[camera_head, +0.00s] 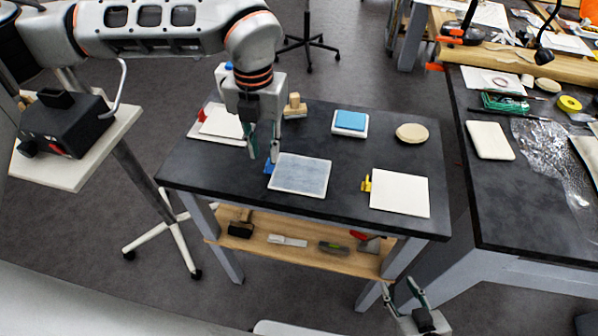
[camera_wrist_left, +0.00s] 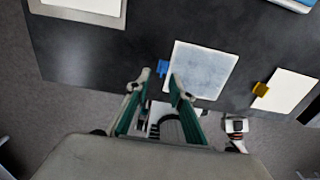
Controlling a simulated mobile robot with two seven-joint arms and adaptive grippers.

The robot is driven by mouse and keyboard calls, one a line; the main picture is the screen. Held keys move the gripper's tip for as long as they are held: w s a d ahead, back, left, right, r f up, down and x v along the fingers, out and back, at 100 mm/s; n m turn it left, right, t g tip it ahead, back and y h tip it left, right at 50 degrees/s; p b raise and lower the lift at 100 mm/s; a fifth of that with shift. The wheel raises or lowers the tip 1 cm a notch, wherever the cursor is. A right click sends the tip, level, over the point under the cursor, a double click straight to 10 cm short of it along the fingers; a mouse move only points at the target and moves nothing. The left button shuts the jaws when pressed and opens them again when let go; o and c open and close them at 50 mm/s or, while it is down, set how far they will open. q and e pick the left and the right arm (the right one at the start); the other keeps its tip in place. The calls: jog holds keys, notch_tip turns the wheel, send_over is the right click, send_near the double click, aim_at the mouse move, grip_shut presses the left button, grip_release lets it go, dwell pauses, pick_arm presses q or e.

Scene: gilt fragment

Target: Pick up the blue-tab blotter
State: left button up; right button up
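The blue-tab blotter (camera_head: 299,175) is a pale grey-blue square lying flat near the front middle of the dark table. Its blue tab (camera_head: 268,168) sticks out on its left side. My left gripper (camera_head: 263,158) points down at the tab, open, with nothing between its fingers. In the left wrist view the blotter (camera_wrist_left: 204,70) lies ahead and right, and the tab (camera_wrist_left: 162,68) shows just beyond the open fingertips (camera_wrist_left: 157,84). Contact with the tab cannot be told. My right gripper (camera_head: 402,292) is open and empty, low in front of the table.
A white square with a yellow tab (camera_head: 400,194) lies to the right; a white square with red (camera_head: 221,123) lies at the left. A blue pad (camera_head: 350,121), a round beige disc (camera_head: 412,133) and a wooden block (camera_head: 295,107) stand behind. A shelf (camera_head: 300,253) holds tools.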

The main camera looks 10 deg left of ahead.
aim_at(296, 171)
pick_arm(q)
notch_tip(296, 171, down, 4)
jog(key=shift+w+d+f, duration=0.1)
jog(key=shift+w+d, duration=0.05)
grip_shut()
